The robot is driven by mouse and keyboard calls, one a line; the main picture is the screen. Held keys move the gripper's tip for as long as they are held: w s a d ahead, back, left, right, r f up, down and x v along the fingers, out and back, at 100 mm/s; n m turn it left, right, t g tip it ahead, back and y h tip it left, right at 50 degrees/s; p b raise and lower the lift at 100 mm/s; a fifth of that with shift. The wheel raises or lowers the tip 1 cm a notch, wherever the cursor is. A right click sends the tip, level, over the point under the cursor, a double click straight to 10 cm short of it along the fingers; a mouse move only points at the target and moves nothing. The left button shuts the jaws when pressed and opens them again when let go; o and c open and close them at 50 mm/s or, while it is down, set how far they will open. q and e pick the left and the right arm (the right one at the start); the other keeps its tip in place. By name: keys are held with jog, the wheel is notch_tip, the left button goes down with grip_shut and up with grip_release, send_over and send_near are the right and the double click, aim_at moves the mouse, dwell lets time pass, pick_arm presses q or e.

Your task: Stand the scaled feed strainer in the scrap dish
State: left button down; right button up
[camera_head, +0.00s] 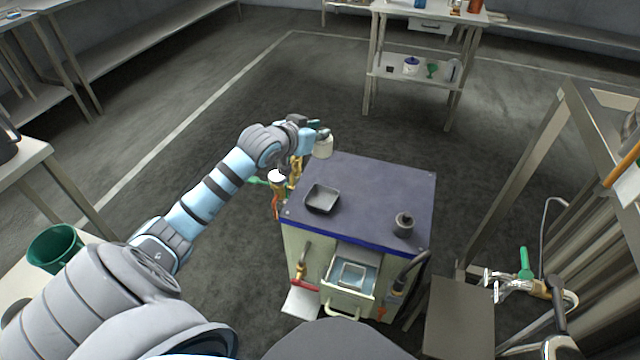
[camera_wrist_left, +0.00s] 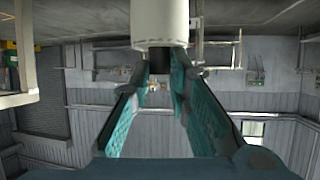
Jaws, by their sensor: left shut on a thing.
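My left gripper (camera_head: 315,132) is shut on a pale, off-white cylinder, which I take to be the scaled feed strainer (camera_head: 324,147). It hangs in the air by the far left corner of the blue-topped cabinet. In the left wrist view the strainer (camera_wrist_left: 160,22) has a dark narrow neck between the teal fingertips (camera_wrist_left: 160,68). The scrap dish (camera_head: 322,199), a black square shallow tray, lies on the cabinet top, nearer than the strainer and apart from it. It looks empty. My right gripper is not in view.
A dark grey round part (camera_head: 403,225) stands on the right of the cabinet top (camera_head: 372,185). An open drawer (camera_head: 348,283) juts out in front, holding a clear-looking container. Brass fittings (camera_head: 295,172) stand left of the cabinet. The middle of the top is clear.

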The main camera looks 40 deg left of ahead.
pick_arm(q)
notch_tip(320, 180, down, 19)
jog(key=b, duration=0.7)
jog(key=shift+f, duration=0.1)
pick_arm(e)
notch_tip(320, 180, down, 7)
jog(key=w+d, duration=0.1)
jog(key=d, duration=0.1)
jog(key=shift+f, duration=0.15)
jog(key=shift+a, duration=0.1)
pick_arm(q)
jog(key=c, duration=1.5)
grip_release()
